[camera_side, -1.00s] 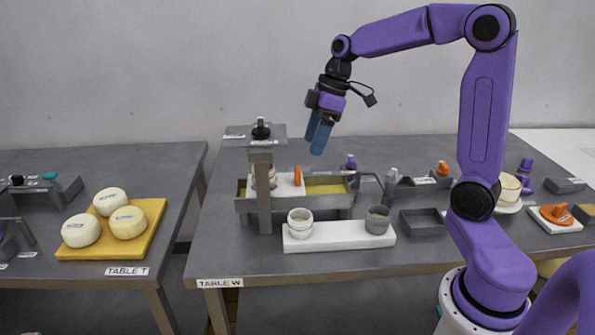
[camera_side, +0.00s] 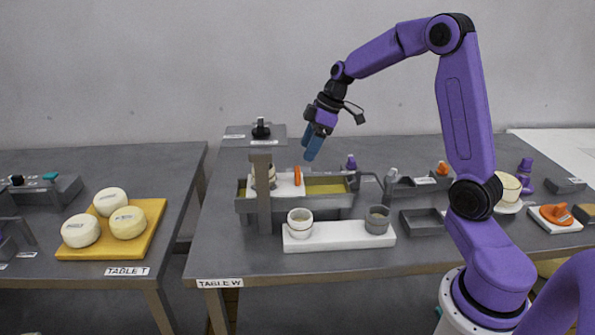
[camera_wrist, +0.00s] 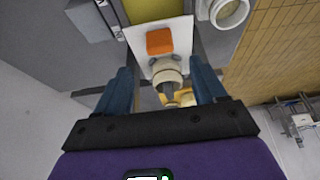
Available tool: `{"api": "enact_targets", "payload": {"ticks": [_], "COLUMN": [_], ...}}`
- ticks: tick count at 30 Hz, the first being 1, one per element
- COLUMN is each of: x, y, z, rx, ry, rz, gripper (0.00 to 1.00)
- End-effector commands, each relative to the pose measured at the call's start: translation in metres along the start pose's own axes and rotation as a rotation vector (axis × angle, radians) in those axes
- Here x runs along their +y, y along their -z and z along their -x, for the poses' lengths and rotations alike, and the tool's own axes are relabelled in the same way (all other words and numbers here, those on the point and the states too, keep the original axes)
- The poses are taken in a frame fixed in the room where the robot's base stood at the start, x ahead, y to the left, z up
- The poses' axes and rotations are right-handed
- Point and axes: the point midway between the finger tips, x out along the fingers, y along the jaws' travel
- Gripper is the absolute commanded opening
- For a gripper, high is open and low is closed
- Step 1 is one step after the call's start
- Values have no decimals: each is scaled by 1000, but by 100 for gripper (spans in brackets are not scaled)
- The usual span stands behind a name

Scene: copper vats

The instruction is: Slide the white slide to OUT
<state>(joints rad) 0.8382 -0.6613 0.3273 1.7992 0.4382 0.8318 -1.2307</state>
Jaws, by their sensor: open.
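The white slide (camera_side: 287,186) is a flat white plate with an upright orange handle (camera_side: 297,175). It lies over the left part of a grey trough (camera_side: 328,204) with a yellow-green inside. In the wrist view the white slide (camera_wrist: 177,37) shows top centre with its orange handle (camera_wrist: 159,41), ahead of the fingers. A pale round cup (camera_wrist: 167,72) sits beside the handle there. My gripper (camera_side: 310,152) is above and slightly right of the slide, apart from it, tilted down. Its blue fingers (camera_wrist: 164,92) are spread with nothing held. I cannot read an OUT label.
A white board (camera_side: 338,237) with two cups lies in front.

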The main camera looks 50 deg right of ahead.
Motion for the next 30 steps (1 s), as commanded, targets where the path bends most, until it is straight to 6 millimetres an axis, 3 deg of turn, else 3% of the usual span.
{"api": "enact_targets", "payload": {"ticks": [6, 12, 18, 27, 29, 30], "x": [-1, 0, 0, 0, 0, 0], "y": [-1, 0, 0, 0, 0, 0], "z": [-42, -71, -84, -86, -86, -86], "rx": [-3, -1, -1, 0, 0, 0], "ry": [5, 3, 1, 0, 0, 0], "rz": [-1, -2, -1, -1, -1, -1], "gripper": [70, 70, 70, 70, 54, 41]}}
